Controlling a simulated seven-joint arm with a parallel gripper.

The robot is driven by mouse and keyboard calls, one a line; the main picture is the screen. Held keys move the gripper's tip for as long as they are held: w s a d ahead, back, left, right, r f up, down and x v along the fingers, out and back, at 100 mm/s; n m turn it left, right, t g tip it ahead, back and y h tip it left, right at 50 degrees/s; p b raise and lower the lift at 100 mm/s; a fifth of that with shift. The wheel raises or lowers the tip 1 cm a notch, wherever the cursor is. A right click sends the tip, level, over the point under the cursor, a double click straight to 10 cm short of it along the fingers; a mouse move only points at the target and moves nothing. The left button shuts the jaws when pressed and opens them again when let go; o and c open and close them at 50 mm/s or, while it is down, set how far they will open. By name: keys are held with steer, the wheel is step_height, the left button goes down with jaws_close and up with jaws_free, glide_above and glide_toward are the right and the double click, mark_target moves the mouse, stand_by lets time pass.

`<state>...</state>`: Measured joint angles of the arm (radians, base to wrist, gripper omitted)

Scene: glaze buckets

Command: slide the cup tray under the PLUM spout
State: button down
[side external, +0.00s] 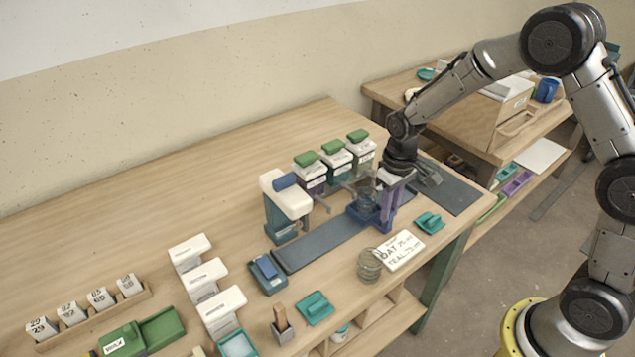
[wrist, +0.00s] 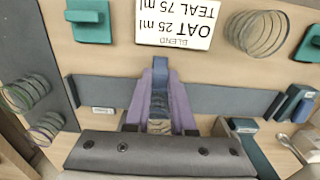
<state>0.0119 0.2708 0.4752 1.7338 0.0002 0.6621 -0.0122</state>
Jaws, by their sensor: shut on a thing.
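My gripper (side external: 378,212) is low over the dark slide strip (side external: 322,242), with its purple fingers pointing down. It is shut on the blue handle of the cup tray (side external: 362,209). In the wrist view the purple fingers (wrist: 160,100) close around this blue handle (wrist: 160,75). A clear cup seems to stand on the tray, partly hidden by the fingers. Several dispensers with green lids (side external: 310,159) stand behind the strip, with small spouts facing it. Their labels are too small to read, so I cannot tell which is PLUM.
A white card (side external: 400,251) reading OAT and TEAL amounts lies in front, beside a wire-like coil (side external: 369,265) and a teal block (side external: 430,222). A white-topped machine (side external: 287,200) stands near the strip's left end. The strip between it and the tray is clear.

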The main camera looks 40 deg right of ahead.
steer(key=shift+w+a+r, duration=0.1)
steer(key=shift+a, duration=5.8)
steer(key=c, duration=0.8)
jaws_free()
steer(key=shift+c, duration=0.2)
step_height(320, 180, up, 7)
steer(key=shift+d, duration=0.1)
